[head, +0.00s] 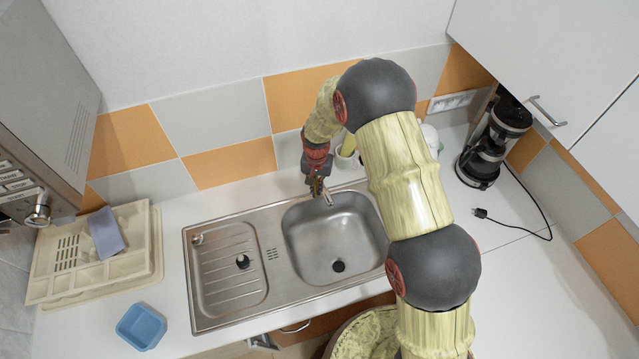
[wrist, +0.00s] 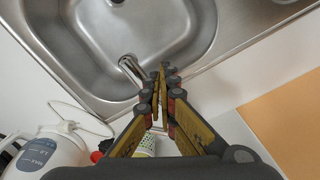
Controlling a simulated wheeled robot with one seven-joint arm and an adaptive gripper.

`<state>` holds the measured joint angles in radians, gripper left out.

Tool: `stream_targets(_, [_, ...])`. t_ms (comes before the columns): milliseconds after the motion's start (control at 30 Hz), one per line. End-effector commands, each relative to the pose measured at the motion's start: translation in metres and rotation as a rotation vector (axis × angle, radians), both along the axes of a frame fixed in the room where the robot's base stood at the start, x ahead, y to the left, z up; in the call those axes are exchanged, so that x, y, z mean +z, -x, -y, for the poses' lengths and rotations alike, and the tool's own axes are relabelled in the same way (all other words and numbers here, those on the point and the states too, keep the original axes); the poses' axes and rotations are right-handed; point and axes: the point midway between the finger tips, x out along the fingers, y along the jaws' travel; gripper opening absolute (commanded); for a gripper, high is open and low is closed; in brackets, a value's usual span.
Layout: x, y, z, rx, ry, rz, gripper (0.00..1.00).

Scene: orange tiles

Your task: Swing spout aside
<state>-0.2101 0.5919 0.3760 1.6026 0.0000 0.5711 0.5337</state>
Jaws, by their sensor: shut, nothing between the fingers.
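The metal spout (head: 327,197) reaches over the back edge of the sink basin (head: 310,245). In the wrist view the spout (wrist: 132,70) lies just left of my fingers, its tip pointing into the basin. My gripper (head: 316,187) is at the back rim of the sink, right beside the spout; in the wrist view my gripper (wrist: 166,68) has its fingertips together with nothing between them. I cannot tell whether a finger touches the spout. The base of the faucet is mostly hidden behind my fingers.
A white kettle (wrist: 45,160) with a cord stands close by in the wrist view. A coffee maker (head: 490,140) stands at the right with a loose plug (head: 481,213). A dish rack (head: 75,270) and blue tub (head: 141,327) are at the left. The drainboard (head: 215,265) is largely clear.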

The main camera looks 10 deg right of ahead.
Motion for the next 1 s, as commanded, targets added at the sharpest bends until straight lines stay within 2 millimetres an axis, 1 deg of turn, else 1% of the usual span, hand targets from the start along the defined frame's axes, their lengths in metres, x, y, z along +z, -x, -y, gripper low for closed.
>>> stream_targets(567, [-0.002,0.0,0.0,0.0,0.0,0.0,0.0])
stream_targets(1000, [-0.032,0.0,0.0,0.0,0.0,0.0,0.0])
